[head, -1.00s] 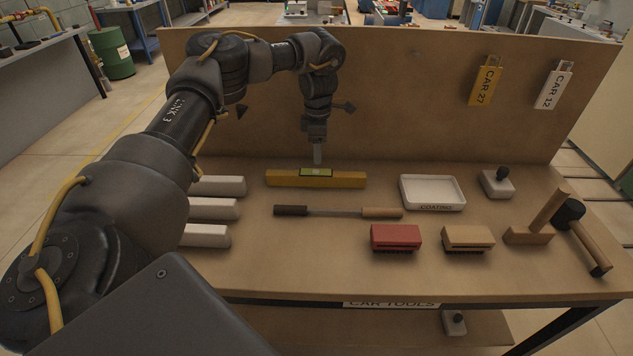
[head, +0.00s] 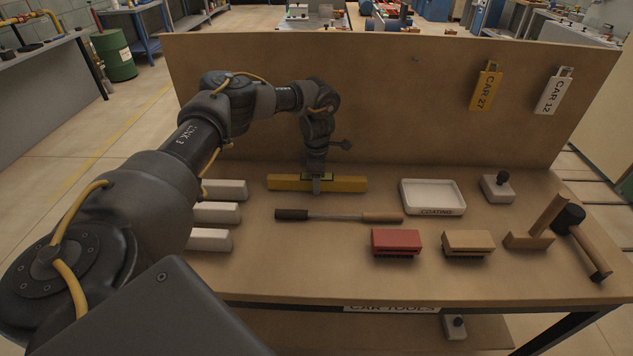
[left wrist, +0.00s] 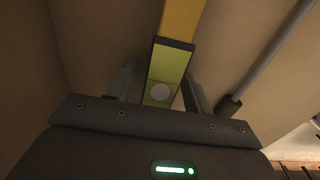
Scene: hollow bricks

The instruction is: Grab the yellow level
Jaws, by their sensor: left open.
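The yellow level (head: 345,184) lies flat on the table near the back board, a long bar with a green vial window at its middle. My left gripper (head: 316,186) is down at its middle, one finger showing in front of the bar. In the left wrist view the level (left wrist: 181,22) runs between the two spread fingers of my left gripper (left wrist: 157,88). The green window (left wrist: 165,75) with a pale round spot sits between them, with gaps on both sides. My right gripper is not in view.
A long dark-and-wood-handled tool (head: 340,216) lies just in front of the level. Several white blocks (head: 215,213) sit to the left. A white tray (head: 432,196), a red brush (head: 396,241) and a tan brush (head: 467,241) are to the right. The upright board (head: 400,110) stands close behind.

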